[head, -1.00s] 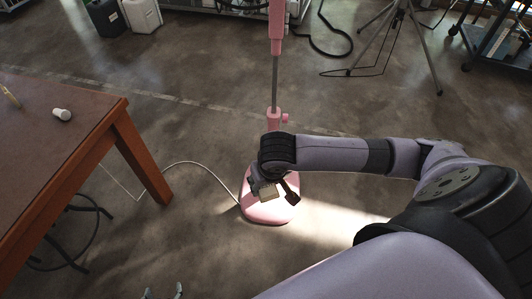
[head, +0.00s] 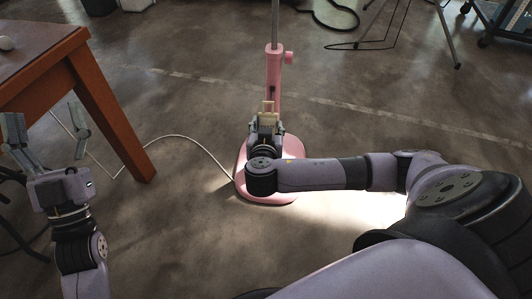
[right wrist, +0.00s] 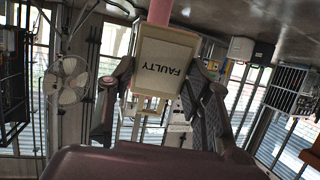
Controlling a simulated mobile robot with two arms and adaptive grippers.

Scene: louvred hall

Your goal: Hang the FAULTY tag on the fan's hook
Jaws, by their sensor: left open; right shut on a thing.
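The FAULTY tag (right wrist: 165,62) is a cream plate with dark lettering, upside down between my right gripper's fingers in the right wrist view. In the head view it shows as a small beige piece (head: 268,107) above the fingers. My right gripper (head: 267,122) is shut on it, in front of the pink fan stand's post (head: 273,70) and above its base (head: 240,186). A pink post (right wrist: 160,11) shows just beyond the tag. I cannot make out the hook. My left gripper (head: 47,118) is open and empty, near the table.
A wooden table (head: 85,85) stands at the left. A white cord (head: 195,143) runs across the floor to the fan base. Tripod legs (head: 445,35) and a dark cart (head: 505,20) are at the back right. A white fan (right wrist: 66,80) shows in the right wrist view.

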